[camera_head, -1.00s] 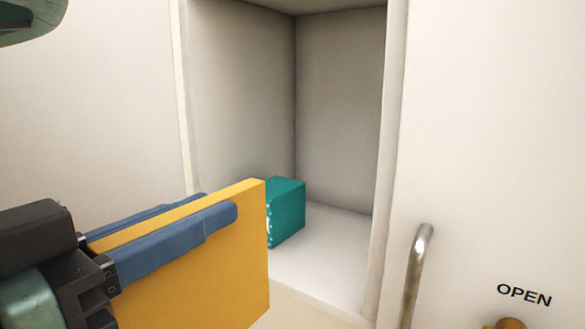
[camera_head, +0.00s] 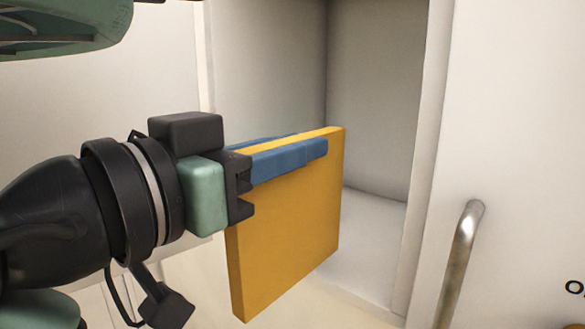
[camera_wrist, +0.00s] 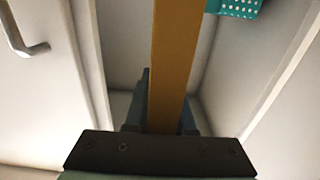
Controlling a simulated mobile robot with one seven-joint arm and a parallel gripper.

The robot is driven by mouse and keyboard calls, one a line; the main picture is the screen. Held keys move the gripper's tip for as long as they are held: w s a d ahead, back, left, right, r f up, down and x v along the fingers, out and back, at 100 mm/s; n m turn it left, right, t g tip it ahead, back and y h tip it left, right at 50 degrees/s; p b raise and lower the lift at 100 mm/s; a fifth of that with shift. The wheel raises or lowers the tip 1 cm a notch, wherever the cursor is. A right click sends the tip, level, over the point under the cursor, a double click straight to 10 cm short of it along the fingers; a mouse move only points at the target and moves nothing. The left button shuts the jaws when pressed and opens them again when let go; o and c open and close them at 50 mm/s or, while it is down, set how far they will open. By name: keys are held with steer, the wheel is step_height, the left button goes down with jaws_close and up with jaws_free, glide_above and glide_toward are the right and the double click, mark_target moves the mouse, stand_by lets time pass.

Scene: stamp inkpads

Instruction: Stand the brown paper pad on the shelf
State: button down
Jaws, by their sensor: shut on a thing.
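My gripper (camera_head: 311,141) is shut on the brown paper pad (camera_head: 288,225), a flat ochre-brown slab. Its blue fingers clasp the pad near its top edge, one on each side. The pad hangs upright in front of the shelf opening, and its lower edge appears clear of any surface. The shelf (camera_head: 372,245) is a pale recess with a light floor and grey walls. In the wrist view, the pad (camera_wrist: 175,60) shows edge-on between the fingers (camera_wrist: 166,110). The pad hides part of the shelf floor in the head view.
A teal box with white dots (camera_wrist: 238,7) shows at the top of the wrist view; the pad hides it in the head view. A metal handle (camera_head: 460,255) stands on the white panel right of the opening. The visible right part of the shelf floor is bare.

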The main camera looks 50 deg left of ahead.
mark_target(311, 166)
steer(key=f+b+x, duration=0.1)
steer(key=f+x, duration=0.1)
steer(key=x, duration=1.4)
steer(key=shift+a+f, duration=0.15)
stand_by(0.5)
steer(key=c, duration=0.7)
jaws_free()
steer(key=shift+f, duration=0.1)
steer(key=v, duration=1.3)
steer(key=shift+b, duration=0.35)
